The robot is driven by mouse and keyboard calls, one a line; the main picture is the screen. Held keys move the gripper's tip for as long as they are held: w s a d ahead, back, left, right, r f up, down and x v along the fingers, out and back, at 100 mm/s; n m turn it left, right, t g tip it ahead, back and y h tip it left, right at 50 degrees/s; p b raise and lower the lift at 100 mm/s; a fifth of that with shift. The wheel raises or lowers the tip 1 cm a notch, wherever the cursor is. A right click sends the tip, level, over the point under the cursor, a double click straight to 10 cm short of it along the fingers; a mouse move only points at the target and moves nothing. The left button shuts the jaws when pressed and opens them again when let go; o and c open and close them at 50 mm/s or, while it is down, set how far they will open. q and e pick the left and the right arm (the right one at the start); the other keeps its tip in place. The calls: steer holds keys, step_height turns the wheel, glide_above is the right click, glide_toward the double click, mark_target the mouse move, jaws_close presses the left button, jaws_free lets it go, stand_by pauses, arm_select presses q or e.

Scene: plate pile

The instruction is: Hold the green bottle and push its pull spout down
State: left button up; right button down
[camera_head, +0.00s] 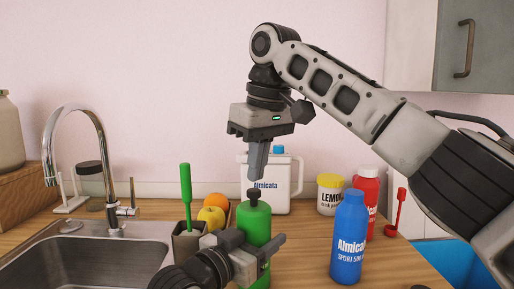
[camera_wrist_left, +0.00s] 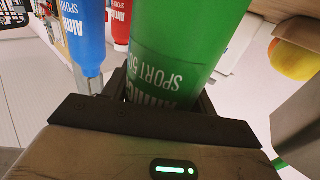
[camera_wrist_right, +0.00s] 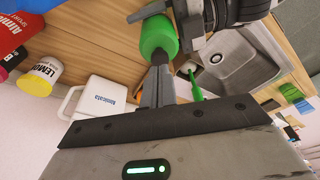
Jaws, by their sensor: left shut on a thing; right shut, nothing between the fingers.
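The green bottle (camera_head: 256,224) stands upright at the counter's front, with a dark cap and pull spout (camera_head: 253,194) on top. My left gripper (camera_head: 258,256) is shut around its body; the left wrist view shows the green bottle (camera_wrist_left: 185,45) between the fingers. My right gripper (camera_head: 256,176) points down with its fingers together and empty, right above the spout. In the right wrist view, my right gripper's fingertips (camera_wrist_right: 159,72) are at the dark top of the green bottle (camera_wrist_right: 157,36). I cannot tell whether they touch the spout, or how far up it stands.
A blue bottle (camera_head: 348,238) stands to the right, with a red bottle (camera_head: 367,196) and a lemon tub (camera_head: 330,193) behind it. A white jug (camera_head: 284,178) stands behind the green bottle. A holder with a green-handled tool (camera_head: 186,190), fruit and the sink (camera_head: 90,258) are left.

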steer(key=shift+r, duration=2.65)
arm_select(q)
steer(key=o, duration=1.4)
